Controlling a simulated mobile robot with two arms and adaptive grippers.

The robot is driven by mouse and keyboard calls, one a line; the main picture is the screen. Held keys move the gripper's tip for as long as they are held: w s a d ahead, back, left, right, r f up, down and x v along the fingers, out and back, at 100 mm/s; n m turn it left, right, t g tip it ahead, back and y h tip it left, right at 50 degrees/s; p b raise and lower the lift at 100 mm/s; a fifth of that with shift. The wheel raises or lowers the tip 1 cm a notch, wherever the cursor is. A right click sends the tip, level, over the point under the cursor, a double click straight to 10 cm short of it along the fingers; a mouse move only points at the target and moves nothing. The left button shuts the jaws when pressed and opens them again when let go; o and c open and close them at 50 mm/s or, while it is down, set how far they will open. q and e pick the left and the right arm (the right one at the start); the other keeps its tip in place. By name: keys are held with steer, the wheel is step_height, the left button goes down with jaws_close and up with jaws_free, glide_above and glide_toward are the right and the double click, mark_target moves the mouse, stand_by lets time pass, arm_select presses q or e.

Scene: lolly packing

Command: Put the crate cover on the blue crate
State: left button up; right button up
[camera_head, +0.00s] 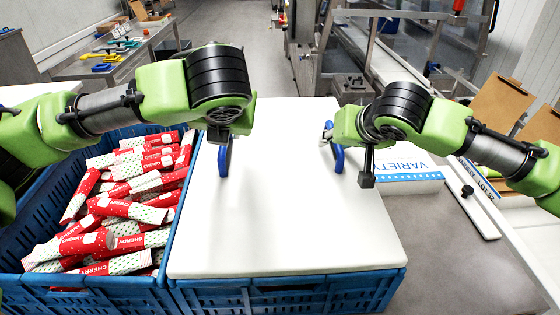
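The white crate cover (285,225) lies flat over the blue crate (290,297), whose front wall shows below the cover's front edge. Two upright blue handles stand on the cover, a left handle (224,161) and a right handle (338,158). My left gripper (220,140) is at the left handle; its fingers are mostly hidden behind my wrist, so its grip is unclear. My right gripper (347,155) is at the right handle, with a dark finger standing apart to the handle's right. It looks open. The inside of the crate is hidden.
Another blue crate (90,282), full of red and white cherry boxes (125,208), stands close at the left. A white and blue "VARIETY" box (410,172) lies at the right on a grey surface (440,260). A conveyor and machinery stand behind.

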steer(key=shift+s+r, duration=0.1)
steer(key=shift+r, duration=0.05)
arm_select(q)
steer(key=v, duration=0.3)
steer(key=shift+s+r, duration=0.1)
arm_select(e)
steer(key=v, duration=1.1)
steer(key=shift+s, duration=0.2)
steer(key=shift+d+r, duration=0.15)
